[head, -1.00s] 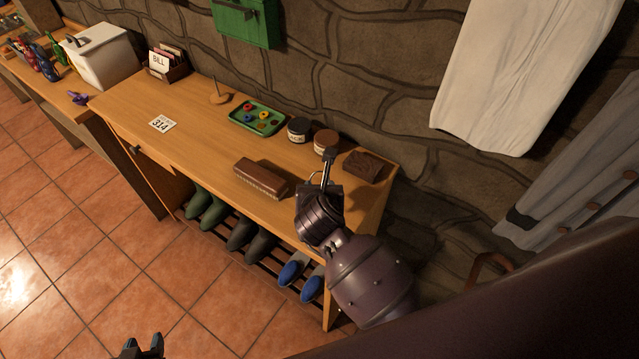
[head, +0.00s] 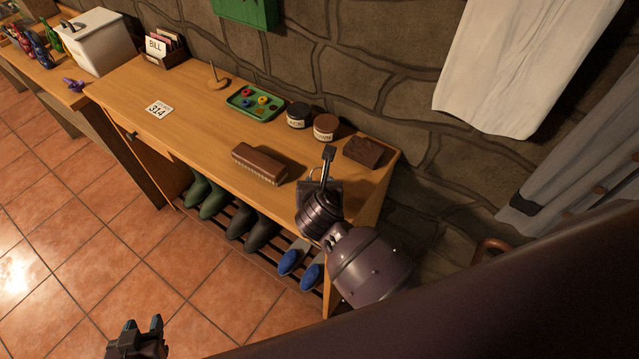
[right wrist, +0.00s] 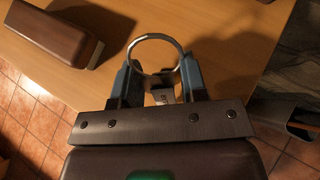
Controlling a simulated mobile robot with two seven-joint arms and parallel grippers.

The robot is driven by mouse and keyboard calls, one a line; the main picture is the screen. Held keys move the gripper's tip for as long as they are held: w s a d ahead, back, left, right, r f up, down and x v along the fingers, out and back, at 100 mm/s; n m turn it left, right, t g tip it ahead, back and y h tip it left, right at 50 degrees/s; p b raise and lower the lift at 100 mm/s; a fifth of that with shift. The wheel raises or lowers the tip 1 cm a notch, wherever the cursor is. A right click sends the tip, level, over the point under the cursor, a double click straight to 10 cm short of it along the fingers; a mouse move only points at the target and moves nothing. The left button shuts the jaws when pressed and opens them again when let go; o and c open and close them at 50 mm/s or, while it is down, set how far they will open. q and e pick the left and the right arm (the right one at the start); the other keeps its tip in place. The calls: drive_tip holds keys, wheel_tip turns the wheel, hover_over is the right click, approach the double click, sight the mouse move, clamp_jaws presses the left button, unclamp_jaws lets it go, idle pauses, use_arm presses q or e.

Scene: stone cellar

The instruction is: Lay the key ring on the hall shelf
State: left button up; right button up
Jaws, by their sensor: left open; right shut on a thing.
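The hall shelf (head: 205,110) is a long wooden bench against the stone wall, with a rack of footwear below. In the head view the ring is too small to make out clearly. My left gripper (head: 142,326) is open and empty above the floor tiles.
A brown brush (head: 260,163) and a dark brown block (head: 363,152) flank my right gripper. Two jars (head: 325,127) and a green tray (head: 256,104) stand along the back. A number card (head: 158,109) lies left; the top between card and brush is clear.

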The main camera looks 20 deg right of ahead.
idle(0.4)
drive_tip(key=o, duration=0.9)
drive_tip(key=shift+c, duration=0.2)
drive_tip(key=v, duration=1.1)
drive_tip(key=shift+f, duration=0.1)
